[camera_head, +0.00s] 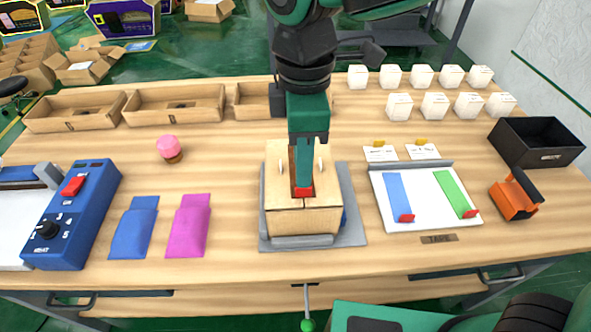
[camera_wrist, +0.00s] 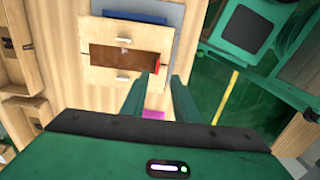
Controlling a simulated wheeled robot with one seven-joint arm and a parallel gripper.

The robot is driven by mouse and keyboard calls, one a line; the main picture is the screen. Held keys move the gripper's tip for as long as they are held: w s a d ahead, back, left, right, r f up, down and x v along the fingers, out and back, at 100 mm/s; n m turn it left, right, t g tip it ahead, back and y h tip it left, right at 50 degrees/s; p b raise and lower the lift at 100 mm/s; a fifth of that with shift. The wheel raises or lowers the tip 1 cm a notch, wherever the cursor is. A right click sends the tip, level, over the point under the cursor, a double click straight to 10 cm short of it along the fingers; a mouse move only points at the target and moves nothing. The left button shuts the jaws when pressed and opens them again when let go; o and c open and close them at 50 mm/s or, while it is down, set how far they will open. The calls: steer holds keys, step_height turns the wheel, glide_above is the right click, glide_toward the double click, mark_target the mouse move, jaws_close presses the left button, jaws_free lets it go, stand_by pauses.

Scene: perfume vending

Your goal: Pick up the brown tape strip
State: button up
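The brown tape strip (camera_wrist: 122,58) with a red end tab (camera_wrist: 157,64) lies on top of a light wooden box (camera_wrist: 100,83). In the head view, the red tab (camera_head: 303,192) shows at the strip's near end, and my gripper hides much of the strip. My gripper (camera_wrist: 161,76) is open in the wrist view, with a gap between its two fingers. Its tips are close to the red tab, and the strip is not clearly between them. In the head view my gripper (camera_head: 303,183) points down over the box; I cannot tell whether it touches.
The box stands on a grey base (camera_head: 352,205). A white board (camera_head: 433,215) with blue (camera_head: 399,192) and green (camera_head: 455,190) strips is at right. A blue device (camera_head: 78,225), a blue pouch (camera_head: 134,228) and a pink pouch (camera_head: 188,228) are at left. White boxes stand behind.

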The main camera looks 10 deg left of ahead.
steer(key=shift+w+d+f, duration=0.1)
steer(key=shift+f, duration=1.65)
steer(key=shift+w+f, duration=0.1)
steer(key=shift+f, duration=1.6)
jaws_close()
